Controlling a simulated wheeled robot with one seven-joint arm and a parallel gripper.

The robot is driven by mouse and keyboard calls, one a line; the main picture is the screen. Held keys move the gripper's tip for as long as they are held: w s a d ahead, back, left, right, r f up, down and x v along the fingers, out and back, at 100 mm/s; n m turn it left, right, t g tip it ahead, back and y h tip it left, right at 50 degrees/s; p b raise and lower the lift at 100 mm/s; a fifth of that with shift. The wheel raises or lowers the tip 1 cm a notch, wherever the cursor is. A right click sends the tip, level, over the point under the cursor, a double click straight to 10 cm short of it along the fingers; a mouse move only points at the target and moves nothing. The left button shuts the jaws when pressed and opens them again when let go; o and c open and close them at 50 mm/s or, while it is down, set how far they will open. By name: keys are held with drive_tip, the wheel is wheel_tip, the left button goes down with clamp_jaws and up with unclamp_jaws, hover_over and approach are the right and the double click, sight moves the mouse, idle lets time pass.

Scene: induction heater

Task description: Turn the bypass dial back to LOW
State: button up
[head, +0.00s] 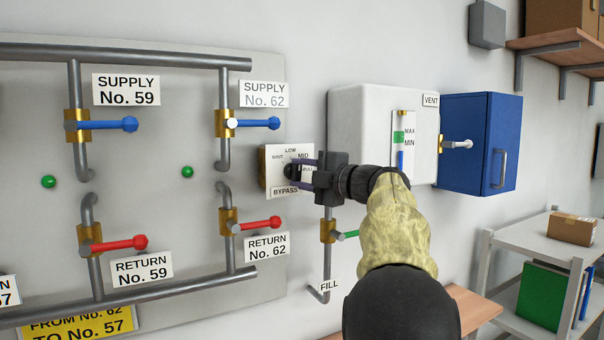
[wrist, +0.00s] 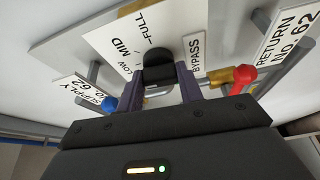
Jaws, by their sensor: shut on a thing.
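The bypass dial is a dark knob (wrist: 157,56) on a pale plate (head: 274,184) with SHUT, LOW, MID and FULL marks around it and a BYPASS label (head: 286,191) below. My gripper (head: 297,170) reaches the plate from the right and is shut on the knob. In the wrist view my gripper's two purple fingers (wrist: 163,84) stand on either side of the knob. The fingers and hand hide part of the knob in the head view. I cannot tell which mark the dial points to.
Blue-handled supply valve No. 62 (head: 260,123) and red-handled return valve No. 62 (head: 261,224) are close left of the dial. A white tank (head: 365,105) and blue box (head: 480,140) are to the right. A green-handled fill valve (head: 346,235) is below my wrist.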

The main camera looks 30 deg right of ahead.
drive_tip(key=shift+f+n, duration=0.15)
drive_tip(key=shift+n, duration=0.25)
drive_tip(key=o, duration=1)
drive_tip(key=b+v, duration=0.2)
drive_tip(key=v, duration=0.3)
drive_tip(key=b+v, duration=0.1)
drive_tip(key=v, duration=0.5)
drive_tip(key=b+v, duration=0.2)
drive_tip(key=v, duration=0.4)
drive_tip(key=shift+s+d+r+b, duration=0.1)
drive_tip(key=shift+d+r+b, duration=0.1)
drive_tip(key=shift+r+b, duration=0.15)
